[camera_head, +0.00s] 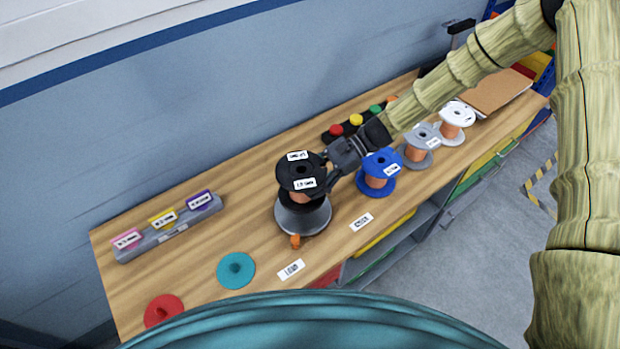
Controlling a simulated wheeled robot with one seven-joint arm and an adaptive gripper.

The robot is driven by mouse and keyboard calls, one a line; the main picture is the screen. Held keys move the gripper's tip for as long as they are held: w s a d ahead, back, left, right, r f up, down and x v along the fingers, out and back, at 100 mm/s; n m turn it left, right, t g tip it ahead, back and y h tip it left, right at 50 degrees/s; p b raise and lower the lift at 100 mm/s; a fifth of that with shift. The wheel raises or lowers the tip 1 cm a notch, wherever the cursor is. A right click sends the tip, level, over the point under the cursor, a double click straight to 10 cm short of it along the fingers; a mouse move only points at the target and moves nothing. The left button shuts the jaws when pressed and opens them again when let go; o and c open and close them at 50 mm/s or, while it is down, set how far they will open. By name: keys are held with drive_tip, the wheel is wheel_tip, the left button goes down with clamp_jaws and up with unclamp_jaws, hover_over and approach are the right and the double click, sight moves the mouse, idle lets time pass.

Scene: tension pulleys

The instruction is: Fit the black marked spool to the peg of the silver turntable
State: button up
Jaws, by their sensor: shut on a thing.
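The black spool (292,174), with white labels on its top flange and copper-coloured winding below it, is upright in the picture's middle. My gripper (330,168) comes from the upper right and is shut on the spool's right side. The silver turntable (303,222), a grey cone-like base, is directly below the spool in this view. Its peg is hidden by the spool. I cannot tell whether the spool touches the turntable or hangs just above it.
A blue spool (380,174), grey spool (420,144) and white spool (455,119) stand to the right. Teal (236,270) and red (164,310) discs lie at front left. A grey holder (170,231) with coloured labelled blocks and a button box (345,130) are near the wall.

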drive_tip(key=shift+f+b, duration=2)
drive_tip(key=shift+f, duration=1.8)
idle(2.0)
drive_tip(key=o, duration=1.6)
drive_tip(key=shift+f, duration=0.1)
drive_tip(key=v, duration=1.2)
drive_tip(key=shift+w, duration=0.1)
